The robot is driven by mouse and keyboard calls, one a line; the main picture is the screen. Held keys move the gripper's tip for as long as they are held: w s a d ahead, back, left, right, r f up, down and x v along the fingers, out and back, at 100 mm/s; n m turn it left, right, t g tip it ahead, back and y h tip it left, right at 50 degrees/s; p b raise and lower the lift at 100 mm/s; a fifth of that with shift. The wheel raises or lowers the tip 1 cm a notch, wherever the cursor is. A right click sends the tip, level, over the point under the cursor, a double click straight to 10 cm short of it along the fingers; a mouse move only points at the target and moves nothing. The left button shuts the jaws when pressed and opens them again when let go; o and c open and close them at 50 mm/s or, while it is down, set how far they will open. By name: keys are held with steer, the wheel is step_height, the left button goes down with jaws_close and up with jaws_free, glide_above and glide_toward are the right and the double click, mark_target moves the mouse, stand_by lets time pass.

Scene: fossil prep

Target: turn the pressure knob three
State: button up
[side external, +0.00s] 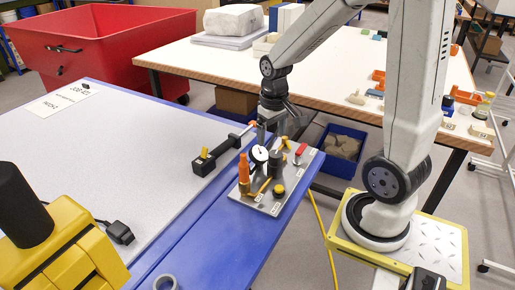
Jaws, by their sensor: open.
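A grey control panel (262,204) lies on the blue edge of the near table in the side external view. I cannot tell from the labels which part is the pressure knob. My gripper (270,134) points down over the back of the panel, just above the gauge and dark cylinder. It is open. Whether its fingers touch either part is hidden at this size.
A black tool with a yellow switch (208,160) lies left of the panel on the grey tabletop (130,150). A red bin (110,55) stands behind. A blue crate (342,143) sits below, right of the panel. A yellow-and-black device (60,250) fills the near left corner.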

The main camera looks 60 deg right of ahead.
mark_target(276, 154)
steer(key=shift+s+d+f+m, duration=0.1)
steer(key=shift+d+f+m, duration=0.1)
steer(key=shift+d, duration=0.35)
steer(key=shift+s+d+f+m, duration=0.1)
steer(key=shift+d+f, duration=0.1)
steer(key=shift+d, duration=0.35)
steer(key=shift+f, duration=0.15)
steer(key=shift+f, duration=3.75)
jaws_close()
